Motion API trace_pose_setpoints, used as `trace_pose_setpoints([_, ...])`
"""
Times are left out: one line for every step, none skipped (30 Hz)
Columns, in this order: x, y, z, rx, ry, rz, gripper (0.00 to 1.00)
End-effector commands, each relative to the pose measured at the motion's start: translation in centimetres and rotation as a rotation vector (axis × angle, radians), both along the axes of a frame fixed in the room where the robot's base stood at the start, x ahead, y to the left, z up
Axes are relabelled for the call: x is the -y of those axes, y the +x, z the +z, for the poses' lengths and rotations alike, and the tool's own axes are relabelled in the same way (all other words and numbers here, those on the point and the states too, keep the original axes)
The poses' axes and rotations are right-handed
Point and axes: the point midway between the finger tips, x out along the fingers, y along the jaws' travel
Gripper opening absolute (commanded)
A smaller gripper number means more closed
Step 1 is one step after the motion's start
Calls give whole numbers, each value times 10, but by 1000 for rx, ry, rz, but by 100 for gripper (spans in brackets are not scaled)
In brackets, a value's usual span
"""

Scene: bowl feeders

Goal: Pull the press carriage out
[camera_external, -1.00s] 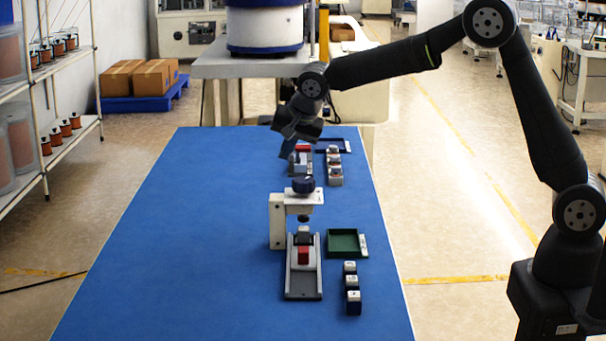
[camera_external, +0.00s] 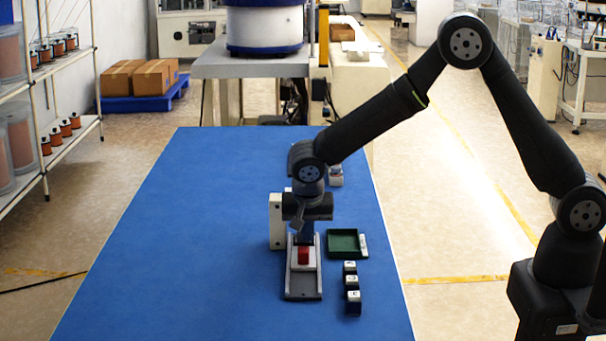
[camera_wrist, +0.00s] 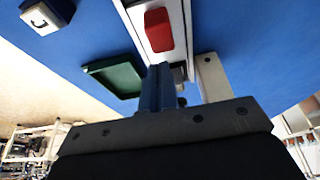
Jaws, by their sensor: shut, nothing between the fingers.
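The press carriage (camera_external: 304,266) is a light block with a red top piece (camera_external: 304,255), sitting in a grey rail track (camera_external: 303,294) on the blue table. In the wrist view the red piece (camera_wrist: 158,30) lies just ahead of the fingers. The white press frame (camera_external: 275,220) stands at the back of the track; its knob and crossbar are hidden behind my arm. My gripper (camera_external: 305,238) points down at the press, behind the red piece. Its fingers, also seen in the wrist view (camera_wrist: 158,88), are together and empty. Whether they touch the carriage cannot be told.
A green tray (camera_external: 343,244) lies right of the track. Several small labelled blocks (camera_external: 352,282) stand in a row in front of it. Another fixture behind is mostly hidden by my arm. The table's left side (camera_external: 180,240) is clear.

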Motion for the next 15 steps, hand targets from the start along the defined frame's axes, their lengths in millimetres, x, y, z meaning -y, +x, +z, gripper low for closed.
trace_pose_setpoints([0, 2, -5, 0, -1, 0, 0])
trace_pose_setpoints([0, 3, -8, 0, 0, 0, 0])
trace_pose_setpoints([0, 4, -10, 0, 0, 0, 0])
trace_pose_setpoints([0, 4, -12, 0, 0, 0, 0])
trace_pose_setpoints([0, 5, -13, 0, 1, 0, 0])
trace_pose_setpoints([0, 5, -13, 0, 1, 0, 0])
trace_pose_setpoints([0, 5, -14, 0, 1, 0, 0])
trace_pose_setpoints([0, 5, -14, 0, 1, 0, 0])
trace_pose_setpoints([0, 5, -14, 1, 1, 0, 0])
trace_pose_setpoints([0, 5, -14, 0, 2, 1, 0])
trace_pose_setpoints([0, 5, -14, 0, 2, 1, 0])
trace_pose_setpoints([0, 5, -14, 0, 2, 1, 0])
trace_pose_setpoints([0, 5, -14, 0, 2, 1, 0])
trace_pose_setpoints([0, 5, -14, 0, 2, 1, 0])
trace_pose_setpoints([0, 5, -14, 0, 2, 1, 0])
